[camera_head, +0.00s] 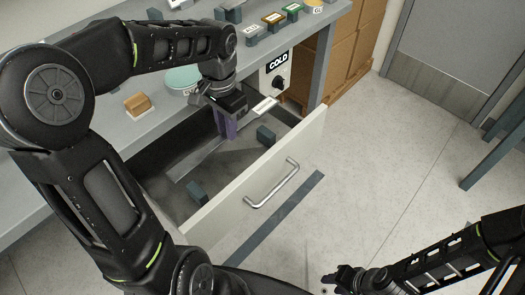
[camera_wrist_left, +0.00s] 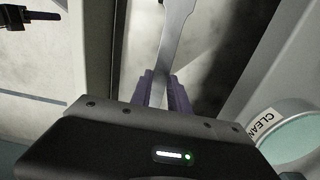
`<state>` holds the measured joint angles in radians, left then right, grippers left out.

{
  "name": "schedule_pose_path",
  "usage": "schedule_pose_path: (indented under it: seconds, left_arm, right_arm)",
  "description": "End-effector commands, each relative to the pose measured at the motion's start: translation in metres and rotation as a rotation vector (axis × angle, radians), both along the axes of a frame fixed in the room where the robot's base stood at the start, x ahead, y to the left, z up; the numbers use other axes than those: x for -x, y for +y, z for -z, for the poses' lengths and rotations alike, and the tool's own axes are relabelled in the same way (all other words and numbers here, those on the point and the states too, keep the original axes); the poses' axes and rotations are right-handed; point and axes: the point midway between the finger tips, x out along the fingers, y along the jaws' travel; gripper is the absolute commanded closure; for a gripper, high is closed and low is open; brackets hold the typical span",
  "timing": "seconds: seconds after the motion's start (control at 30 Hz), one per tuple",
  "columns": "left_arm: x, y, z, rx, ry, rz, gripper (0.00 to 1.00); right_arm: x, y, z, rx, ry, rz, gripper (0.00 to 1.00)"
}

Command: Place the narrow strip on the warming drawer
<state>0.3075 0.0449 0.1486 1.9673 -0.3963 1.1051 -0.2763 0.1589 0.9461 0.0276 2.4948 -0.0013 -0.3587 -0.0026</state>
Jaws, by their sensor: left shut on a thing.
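The narrow strip (camera_wrist_left: 175,30) is a grey flat metal piece with a wider end. In the left wrist view it stands between the purple fingers of my left gripper (camera_wrist_left: 163,92), which is shut on it. In the head view my left gripper (camera_head: 227,128) is over the open drawer (camera_head: 262,172), and the strip (camera_head: 201,156) extends left and down from the fingers. I cannot tell whether the strip touches anything in the drawer. My right gripper (camera_head: 336,281) is at the bottom of the head view, away from the drawer; its jaw state is unclear.
Two dark blocks (camera_head: 266,136) (camera_head: 196,192) are inside the drawer. A tan block (camera_head: 138,103) and a round green-topped dish (camera_head: 183,78) are on the counter. Floor in front is clear.

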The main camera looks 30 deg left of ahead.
Motion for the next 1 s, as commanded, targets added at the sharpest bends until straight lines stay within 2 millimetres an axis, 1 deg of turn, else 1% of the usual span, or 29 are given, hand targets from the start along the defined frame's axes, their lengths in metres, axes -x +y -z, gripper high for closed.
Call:
schedule_pose_path:
  seconds: [0.07,0.47,0.57,0.8,0.9,1.0]
  left_arm:
    - [0.000,0.001,0.003,-0.001,-0.001,-0.001,1.00]
    - [0.000,0.000,0.005,0.000,-0.001,0.000,1.00]
    - [0.000,0.000,0.015,-0.001,0.002,0.000,1.00]
    - [0.001,0.000,0.056,0.000,0.002,0.001,1.00]
    - [0.000,0.000,0.065,0.001,0.001,-0.001,1.00]
    - [0.000,0.000,0.066,0.000,-0.002,-0.001,1.00]
  right_arm:
    - [0.001,0.000,0.002,0.000,0.001,-0.001,0.64]
    - [0.001,0.000,0.002,-0.001,0.000,-0.001,0.64]
    - [0.001,0.000,0.003,0.000,0.001,-0.001,0.64]
    - [0.000,0.000,0.007,0.000,0.001,-0.001,0.64]
    - [0.000,0.000,0.008,0.000,0.001,-0.001,0.64]
    - [0.000,0.000,0.008,0.000,0.001,-0.001,0.64]
